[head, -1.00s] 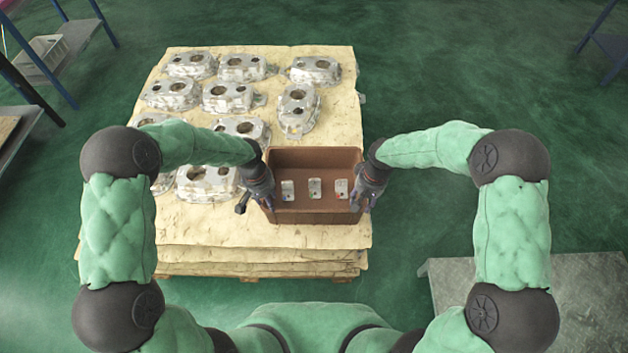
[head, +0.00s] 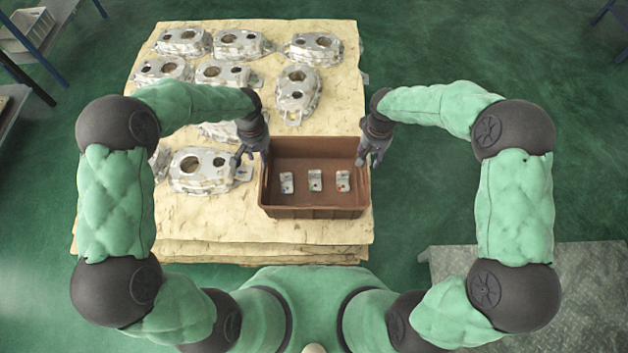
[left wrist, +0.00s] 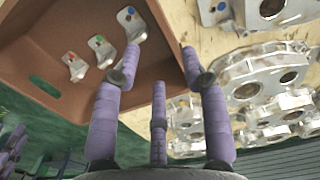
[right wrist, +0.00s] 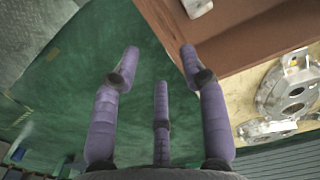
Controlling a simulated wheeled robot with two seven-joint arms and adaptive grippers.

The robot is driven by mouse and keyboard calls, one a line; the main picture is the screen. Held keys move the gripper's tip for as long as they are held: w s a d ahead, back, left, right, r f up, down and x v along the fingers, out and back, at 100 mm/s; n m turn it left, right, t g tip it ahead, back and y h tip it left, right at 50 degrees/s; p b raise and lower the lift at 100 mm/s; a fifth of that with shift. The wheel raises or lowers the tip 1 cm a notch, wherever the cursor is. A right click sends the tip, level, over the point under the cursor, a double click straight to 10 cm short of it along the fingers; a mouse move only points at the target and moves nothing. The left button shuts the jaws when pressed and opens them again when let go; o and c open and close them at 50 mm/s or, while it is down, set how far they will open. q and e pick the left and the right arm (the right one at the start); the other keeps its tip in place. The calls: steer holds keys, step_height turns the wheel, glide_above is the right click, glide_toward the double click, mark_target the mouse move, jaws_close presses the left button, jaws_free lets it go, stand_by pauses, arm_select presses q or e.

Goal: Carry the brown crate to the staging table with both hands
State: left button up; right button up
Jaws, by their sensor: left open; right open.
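The brown crate (head: 314,212) stands upright at the near right corner of the cardboard-topped stack, with three small metal brackets (head: 315,180) inside. My left gripper (head: 252,155) is open at the crate's left wall, towards its far end. In the left wrist view its fingers (left wrist: 158,70) show over the crate's rim, one across the crate and one over the castings side. My right gripper (head: 369,157) is open at the right wall. In the right wrist view one finger overlaps the crate wall (right wrist: 225,45) and the others show over the floor. Contact with the walls cannot be told.
Several aluminium castings (head: 203,172) lie on the stack (head: 215,230) left of and beyond the crate. A grey metal platform (head: 590,290) is at the lower right; I cannot tell whether it is the staging table. Shelving (head: 35,40) stands far left.

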mark_target(265, 170)
arm_select(q)
step_height(265, 170, down, 10)
steer(key=shift+f, duration=0.1)
arm_select(e)
step_height(265, 170, down, 10)
steer(key=shift+f, duration=0.1)
arm_select(q)
jaws_close()
arm_select(e)
jaws_close()
